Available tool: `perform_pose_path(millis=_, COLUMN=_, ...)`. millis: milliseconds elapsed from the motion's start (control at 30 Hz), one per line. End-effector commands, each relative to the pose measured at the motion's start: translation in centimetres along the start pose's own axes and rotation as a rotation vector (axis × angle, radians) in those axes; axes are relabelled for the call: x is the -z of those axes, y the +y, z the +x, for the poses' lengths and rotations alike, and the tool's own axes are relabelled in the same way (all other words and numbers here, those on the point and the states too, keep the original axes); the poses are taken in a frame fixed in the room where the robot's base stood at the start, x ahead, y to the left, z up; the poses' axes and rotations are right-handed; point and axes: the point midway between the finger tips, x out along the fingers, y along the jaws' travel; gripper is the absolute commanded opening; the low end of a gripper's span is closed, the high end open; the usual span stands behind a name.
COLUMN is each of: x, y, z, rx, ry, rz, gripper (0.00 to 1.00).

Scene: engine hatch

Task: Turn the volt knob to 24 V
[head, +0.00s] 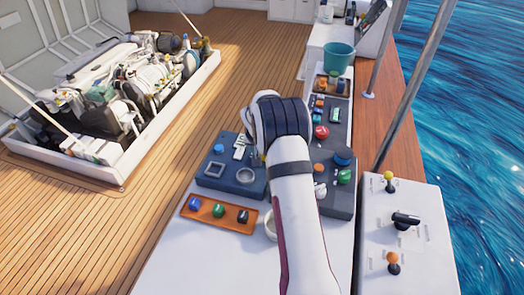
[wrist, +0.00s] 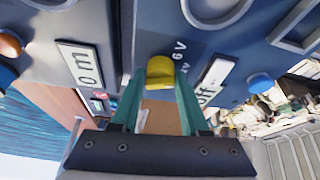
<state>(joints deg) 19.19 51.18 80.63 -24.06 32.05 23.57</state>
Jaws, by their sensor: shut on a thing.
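In the wrist view, a yellow knob (wrist: 160,72) sits on the dark blue panel between the teal fingers of my gripper (wrist: 160,90). My gripper is shut on this knob. A "6 V" marking (wrist: 181,46) is printed just right of it, and another marking below is partly covered by a finger. I cannot tell which marking the knob points to. In the head view, my arm hides the gripper and knob; part of the blue panel (head: 205,181) shows to the left.
In the head view, an orange tray (head: 188,212) with coloured knobs is in front, a dark control panel (head: 337,208) is to the right, and a teal bucket (head: 338,56) stands behind.

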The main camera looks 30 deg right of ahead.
Motion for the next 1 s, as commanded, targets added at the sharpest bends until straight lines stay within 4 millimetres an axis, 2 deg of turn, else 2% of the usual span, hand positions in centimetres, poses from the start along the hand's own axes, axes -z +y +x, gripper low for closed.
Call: perform_pose_path(millis=1000, x=0.22, y=-0.56, z=0.18, rx=-0.368, ry=-0.002, rz=0.895, gripper=0.00)
